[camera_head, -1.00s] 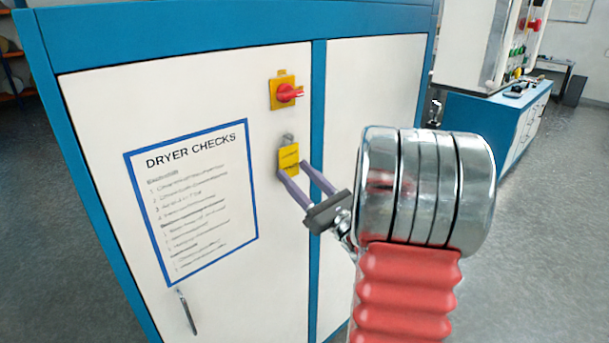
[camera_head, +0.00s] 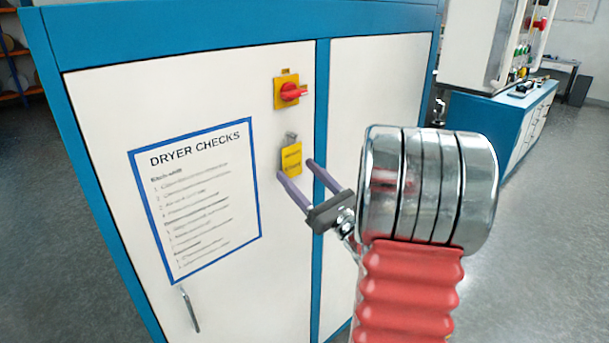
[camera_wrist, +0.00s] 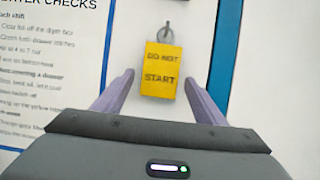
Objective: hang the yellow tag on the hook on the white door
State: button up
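The yellow tag (camera_head: 291,159), reading "DO NOT START", hangs roughly upright on the white door (camera_head: 225,95), just below the small grey hook (camera_head: 291,137). In the wrist view the tag (camera_wrist: 160,71) sits under the hook (camera_wrist: 166,34), and its top edge meets the hook's lower end. My gripper (camera_head: 296,168) is open, its two purple fingers apart and empty. In the wrist view the fingers of my gripper (camera_wrist: 158,77) lie left and right of the tag with clear gaps. The exact fit of hole over hook is too small to tell.
A red rotary switch on a yellow plate (camera_head: 289,91) is above the hook. A blue-framed "DRYER CHECKS" sheet (camera_head: 200,200) is left of the tag. A door handle (camera_head: 190,309) is at lower left. A blue post (camera_head: 320,120) borders the door on the right.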

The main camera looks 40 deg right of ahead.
jog(key=shift+o, duration=0.4)
jog(key=shift+s+d+f, duration=0.1)
jog(key=shift+s+f, duration=0.1)
jog(key=shift+s, duration=0.3)
jog(key=v, duration=1.2)
jog(key=shift+s+f, duration=0.2)
jog(key=shift+s, duration=0.15)
